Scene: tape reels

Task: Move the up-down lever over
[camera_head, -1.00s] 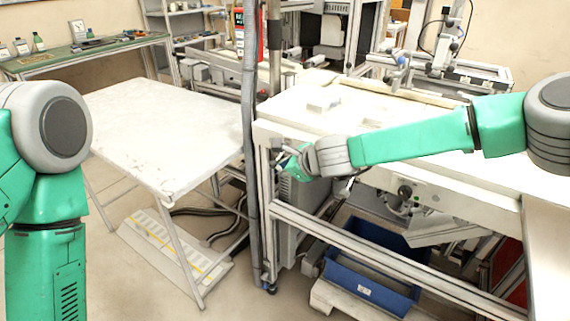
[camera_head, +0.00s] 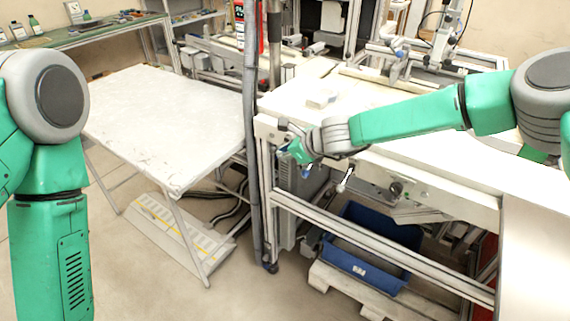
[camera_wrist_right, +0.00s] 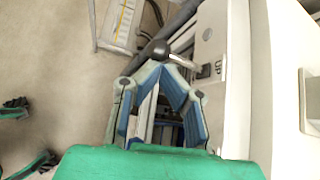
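The lever has a round black knob (camera_wrist_right: 155,50) on a short metal shaft (camera_wrist_right: 184,63). In the head view my right gripper (camera_head: 293,150) is at the left end of the white workbench (camera_head: 415,140), and the lever there is too small to make out.
A grey vertical post (camera_head: 250,150) stands just left of the gripper. A white folding table (camera_head: 165,115) is farther left. A blue bin (camera_head: 365,265) sits on a pallet beneath the workbench frame. Floor is clear at the front left.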

